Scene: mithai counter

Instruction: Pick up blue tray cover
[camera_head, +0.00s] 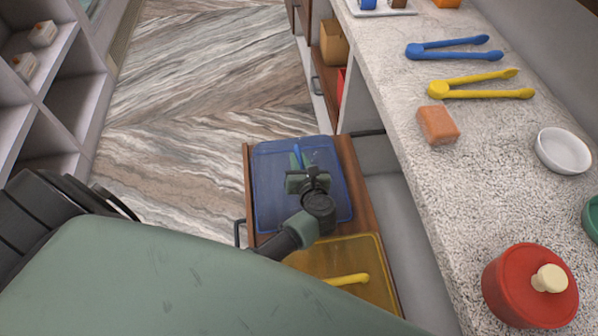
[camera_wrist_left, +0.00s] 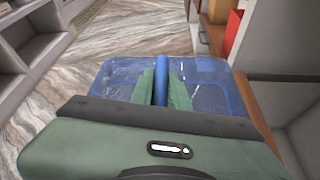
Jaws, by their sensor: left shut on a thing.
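The blue tray cover (camera_head: 272,190) is a translucent blue sheet with a blue bar handle, at the far end of a wooden drawer or cart below the counter. In the left wrist view the cover (camera_wrist_left: 115,75) lies ahead of my gripper, with its blue handle (camera_wrist_left: 161,80) between the two green fingers. My left gripper (camera_head: 299,160) is over the cover and shut on that handle. Whether the cover is lifted off its tray cannot be told. My right gripper does not show.
A yellow tray cover (camera_head: 330,258) with a yellow handle lies beside the blue one. The counter (camera_head: 400,120) at right holds blue tongs (camera_head: 450,48), yellow tongs (camera_head: 480,87), an orange block (camera_head: 438,124), a white bowl (camera_head: 563,150) and a red lidded pot (camera_head: 530,285). Shelves stand left.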

